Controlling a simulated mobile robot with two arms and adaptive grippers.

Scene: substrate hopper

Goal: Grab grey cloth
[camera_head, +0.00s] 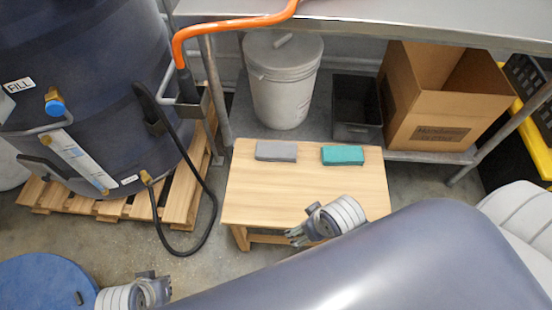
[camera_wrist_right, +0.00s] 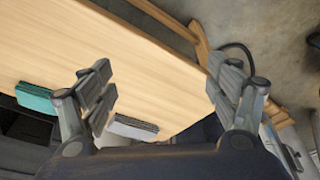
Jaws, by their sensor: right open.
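The grey cloth (camera_head: 276,151) lies folded flat at the back left of the small wooden table (camera_head: 262,195). My right gripper (camera_head: 297,238) is over the front edge of the table, apart from the cloth. In the right wrist view the right gripper (camera_wrist_right: 160,95) has its fingers wide apart with nothing between them. My left gripper (camera_head: 152,290) shows only in part at the bottom left, and its fingers cannot be made out.
A folded teal cloth (camera_head: 343,155) lies to the right of the grey one. A metal table (camera_head: 390,22) stands behind, with a white bucket (camera_head: 283,85), a black bin (camera_head: 356,110) and a cardboard box (camera_head: 432,110) under it. A black hose (camera_head: 206,215) loops left of the table.

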